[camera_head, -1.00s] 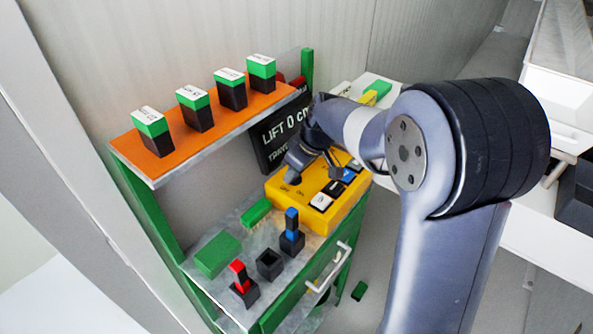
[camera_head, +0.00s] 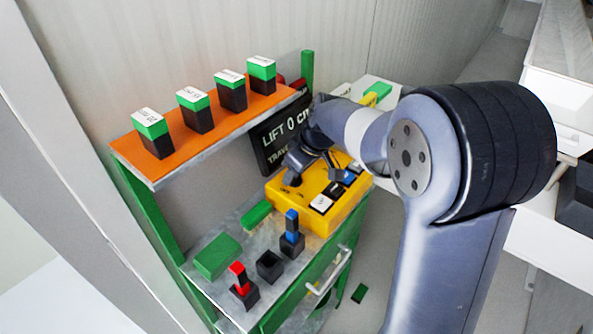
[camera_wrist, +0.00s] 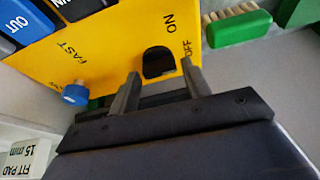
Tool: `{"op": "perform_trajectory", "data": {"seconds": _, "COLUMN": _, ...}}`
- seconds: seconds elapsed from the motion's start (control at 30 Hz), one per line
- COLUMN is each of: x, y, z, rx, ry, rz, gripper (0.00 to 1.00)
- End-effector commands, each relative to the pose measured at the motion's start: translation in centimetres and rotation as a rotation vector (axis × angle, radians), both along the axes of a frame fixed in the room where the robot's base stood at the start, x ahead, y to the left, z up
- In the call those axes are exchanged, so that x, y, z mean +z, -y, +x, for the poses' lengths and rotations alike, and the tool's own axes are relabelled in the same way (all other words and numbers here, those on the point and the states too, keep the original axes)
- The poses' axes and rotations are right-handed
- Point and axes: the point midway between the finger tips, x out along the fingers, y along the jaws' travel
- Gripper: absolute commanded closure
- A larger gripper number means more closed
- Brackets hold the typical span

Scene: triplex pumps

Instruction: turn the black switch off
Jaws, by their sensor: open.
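The yellow control box (camera_head: 325,212) stands on the metal shelf of the green-framed cart. In the wrist view its yellow face (camera_wrist: 110,55) carries the black switch (camera_wrist: 157,62), set between the printed words ON and OFF. My gripper (camera_wrist: 161,73) is open, with one fingertip on each side of the switch and nothing held. The right fingertip is close to the word OFF. I cannot tell whether either finger touches the switch. In the head view my gripper (camera_head: 312,160) is over the back left part of the box and hides the switch there.
A blue knob (camera_wrist: 75,95) and blue and black push buttons are on the same box. A green brush (camera_wrist: 240,25) lies beside it. Black sockets (camera_head: 270,265) and a green block (camera_head: 217,255) stand on the shelf. Several green-topped blocks line the orange upper shelf (camera_head: 190,145).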

Motion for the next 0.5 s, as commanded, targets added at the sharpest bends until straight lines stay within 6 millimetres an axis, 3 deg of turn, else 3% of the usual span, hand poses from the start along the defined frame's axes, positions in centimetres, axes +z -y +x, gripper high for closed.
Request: {"op": "perform_trajectory", "data": {"seconds": 0.5, "x": 8.5, "y": 2.7, "z": -2.1, "rx": -0.002, "ry": 0.005, "rz": 0.001, "gripper": 0.55}}
